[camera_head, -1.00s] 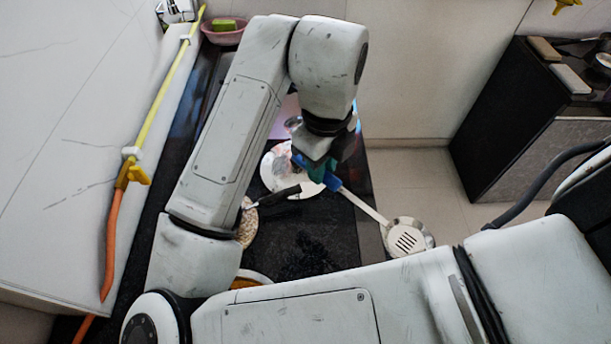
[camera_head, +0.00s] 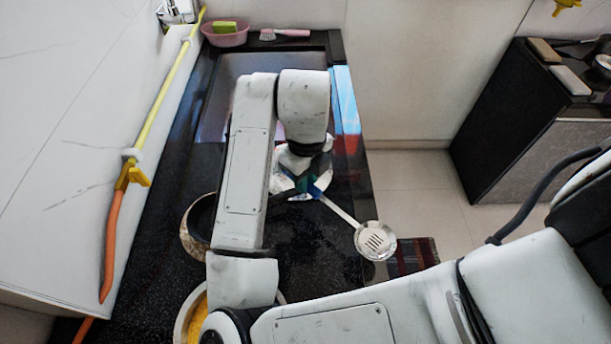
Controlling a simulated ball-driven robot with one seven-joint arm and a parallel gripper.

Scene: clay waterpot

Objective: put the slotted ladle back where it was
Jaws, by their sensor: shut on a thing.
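The slotted ladle (camera_head: 375,240) has a round steel head with slots, a long steel shank and a blue grip (camera_head: 315,192). My gripper (camera_head: 308,186) is shut on its blue handle end. The ladle points to the lower right, its head at the right edge of the black counter (camera_head: 310,250). My wrist partly hides the fingers and the handle's end. I cannot tell how high the ladle is above the counter.
A clay pot (camera_head: 190,238) stands left of my arm, and a bowl of yellow food (camera_head: 194,318) is in front. A pink basin (camera_head: 226,38) and brush (camera_head: 285,33) are at the back.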

